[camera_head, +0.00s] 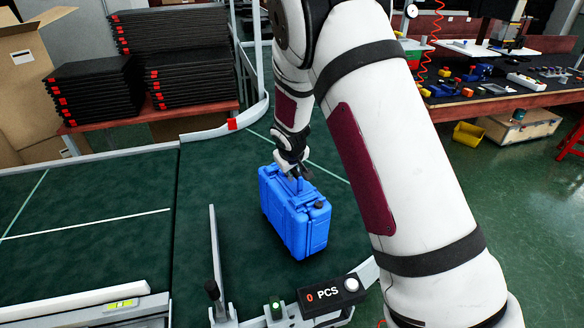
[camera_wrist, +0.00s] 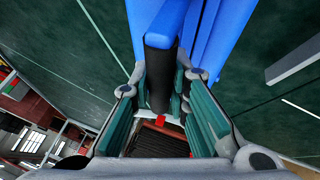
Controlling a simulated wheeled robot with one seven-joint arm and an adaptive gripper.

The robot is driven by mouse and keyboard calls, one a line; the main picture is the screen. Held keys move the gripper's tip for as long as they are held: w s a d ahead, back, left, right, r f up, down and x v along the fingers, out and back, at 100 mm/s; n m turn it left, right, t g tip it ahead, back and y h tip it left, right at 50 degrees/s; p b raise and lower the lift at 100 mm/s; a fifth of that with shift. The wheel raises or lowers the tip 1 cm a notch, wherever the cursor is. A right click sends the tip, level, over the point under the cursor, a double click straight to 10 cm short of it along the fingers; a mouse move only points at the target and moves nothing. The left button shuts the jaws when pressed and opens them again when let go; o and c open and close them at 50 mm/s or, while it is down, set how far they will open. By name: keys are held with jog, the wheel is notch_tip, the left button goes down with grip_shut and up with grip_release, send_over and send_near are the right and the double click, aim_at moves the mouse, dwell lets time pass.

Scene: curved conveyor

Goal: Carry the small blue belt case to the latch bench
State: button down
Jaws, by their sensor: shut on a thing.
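The blue case (camera_head: 292,212) stands upright on or just above the dark green conveyor belt (camera_head: 90,205) in the head view. My gripper (camera_head: 294,174) is above it, shut on its top handle. In the wrist view my gripper (camera_wrist: 163,100) has its fingers on both sides of the dark handle grip, with the blue case (camera_wrist: 205,35) beyond. I cannot tell whether the case touches the belt. A workbench (camera_head: 500,90) with tools and parts stands at the upper right; I cannot tell for sure whether it is the latch bench.
Stacks of black trays (camera_head: 185,50) stand on a red-edged table behind the belt. Cardboard boxes (camera_head: 30,80) are at the left. A counter reading 0 PCS (camera_head: 325,294) and a metal rail (camera_head: 214,250) edge the near side. A yellow bin (camera_head: 468,134) sits on the floor.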

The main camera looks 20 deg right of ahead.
jog(key=shift+w, duration=0.1)
jog(key=c, duration=1.5)
grip_release()
jog(key=shift+f, duration=0.1)
jog(key=shift+c, duration=0.2)
